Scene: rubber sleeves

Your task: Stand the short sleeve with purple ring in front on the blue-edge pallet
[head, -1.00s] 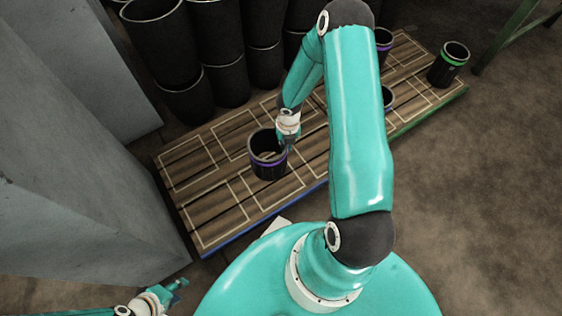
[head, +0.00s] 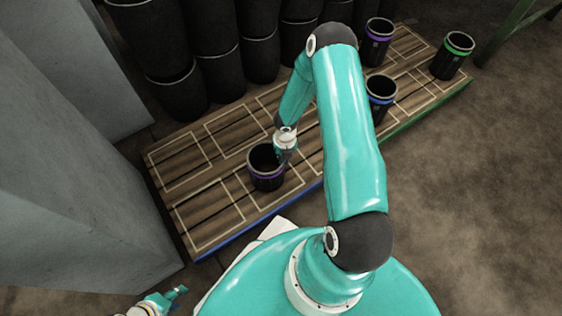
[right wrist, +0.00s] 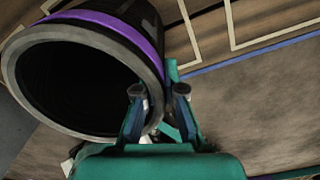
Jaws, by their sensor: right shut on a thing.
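The short black sleeve with the purple ring (head: 266,178) is upright over the front part of the blue-edge pallet (head: 205,237) in the head view. I cannot tell whether its base touches the boards. My right gripper (head: 287,160) is shut on the right side of its rim. In the right wrist view the sleeve's open mouth and purple band (right wrist: 120,24) fill the left, with the fingers (right wrist: 160,95) at its wall. My left gripper (head: 180,292) is at the bottom left, away from the pallet; its jaws are too small to read.
Behind, a green-edge pallet (head: 424,115) holds a blue-ringed sleeve (head: 377,104), another purple-ringed sleeve (head: 377,46) and a green-ringed sleeve (head: 452,60). Tall black sleeves (head: 212,50) line the back. A grey block (head: 75,190) stands left. The blue-edge pallet's left boards are bare.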

